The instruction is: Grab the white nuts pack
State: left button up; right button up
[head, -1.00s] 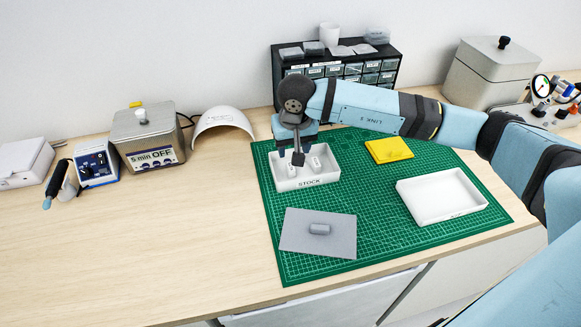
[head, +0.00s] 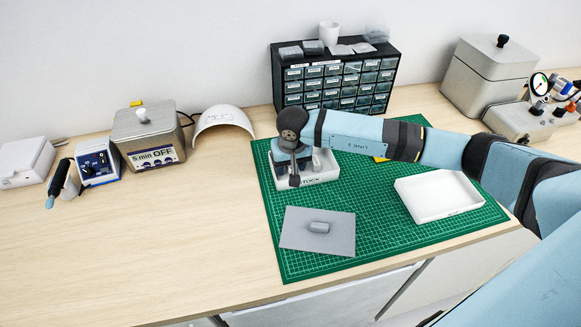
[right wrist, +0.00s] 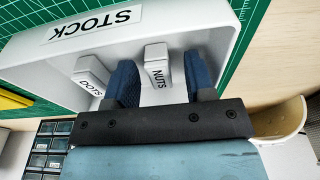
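The white nuts pack (right wrist: 157,66), marked NUTS, stands in the white STOCK tray (right wrist: 50,50). In the right wrist view my right gripper (right wrist: 159,62) is open, with one dark blue finger on each side of the pack. I cannot tell whether either finger touches it. A second white pack (right wrist: 90,76) with partly hidden lettering stands beside it, outside the fingers. In the head view my right gripper (head: 297,178) is at the STOCK tray (head: 328,177) and hides much of its inside. My left gripper is not in view.
The tray is on a green cutting mat (head: 385,215). A grey sheet (head: 295,240) with a small grey piece (head: 319,227), an empty white tray (head: 440,214) and a mostly hidden yellow pad (head: 381,159) are there too. A drawer cabinet (head: 335,85) stands behind.

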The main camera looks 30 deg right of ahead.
grip_shut()
